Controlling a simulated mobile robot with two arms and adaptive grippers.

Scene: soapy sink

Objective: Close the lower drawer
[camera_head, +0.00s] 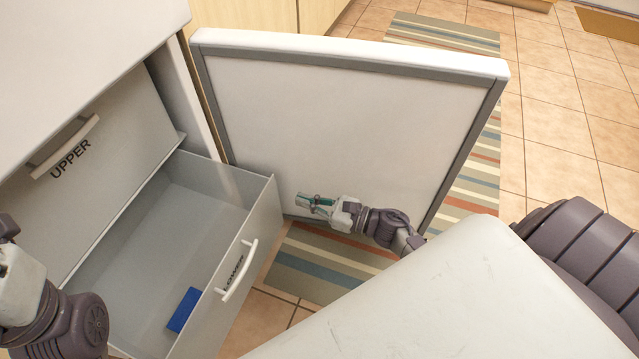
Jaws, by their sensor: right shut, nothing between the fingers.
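The lower drawer (265,205) is pulled out of the white cabinet, and its inside shows. Its front carries the label LOWER and a white bar handle (240,271). A blue block (184,309) lies inside it near the front. My right gripper (308,202) is shut and empty, to the right of the drawer front and apart from the handle, in front of the open door's inner face. My left arm shows at the lower left edge, over the near side of the cabinet; its fingertips are out of the picture.
The upper drawer (98,165), labelled UPPER, sits above and is shut. The open cabinet door (345,130) stands behind and right of the lower drawer, close to my right gripper. A striped rug (318,262) lies on the tiled floor (560,130), which is clear at the right.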

